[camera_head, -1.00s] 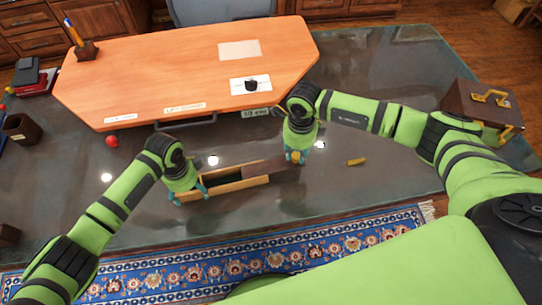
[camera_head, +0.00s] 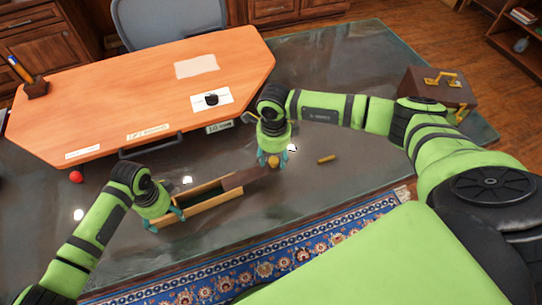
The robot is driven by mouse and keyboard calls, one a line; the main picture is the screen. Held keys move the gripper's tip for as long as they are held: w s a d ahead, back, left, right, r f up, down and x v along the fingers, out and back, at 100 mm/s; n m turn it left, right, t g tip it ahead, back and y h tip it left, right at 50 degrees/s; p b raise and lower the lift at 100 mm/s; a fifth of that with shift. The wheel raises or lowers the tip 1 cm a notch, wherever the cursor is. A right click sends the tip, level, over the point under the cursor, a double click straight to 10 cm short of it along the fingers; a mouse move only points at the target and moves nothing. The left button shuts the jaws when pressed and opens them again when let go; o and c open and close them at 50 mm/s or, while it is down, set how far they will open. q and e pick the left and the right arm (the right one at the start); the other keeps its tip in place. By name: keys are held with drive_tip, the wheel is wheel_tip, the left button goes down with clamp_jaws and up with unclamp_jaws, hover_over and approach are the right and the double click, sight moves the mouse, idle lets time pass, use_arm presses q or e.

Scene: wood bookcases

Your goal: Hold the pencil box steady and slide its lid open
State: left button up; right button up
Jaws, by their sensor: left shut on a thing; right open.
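The pencil box (camera_head: 212,207) is a long light-wood box on the dark glassy table, with its dark inside showing along most of its length. Its brown lid (camera_head: 243,178) sticks out at the box's right end. My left gripper (camera_head: 166,218) is shut on the box's left end. My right gripper (camera_head: 274,161) is open at the right end of the lid, above a small yellow-brown knob; whether it touches the lid is hard to tell.
A small yellow stick-like piece (camera_head: 326,159) lies right of my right gripper. An orange board (camera_head: 150,90) with labels and papers stands behind the box. A red ball (camera_head: 76,177) is at left, a brown case (camera_head: 438,88) at far right. A blue patterned rug (camera_head: 270,262) lies in front.

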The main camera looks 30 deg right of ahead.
use_arm(q)
drive_tip(key=shift+s+a+f, duration=0.15)
use_arm(e)
wheel_tip(320, 180, up, 11)
drive_tip(key=shift+s+r, duration=0.1)
use_arm(q)
drive_tip(key=o, duration=1.4)
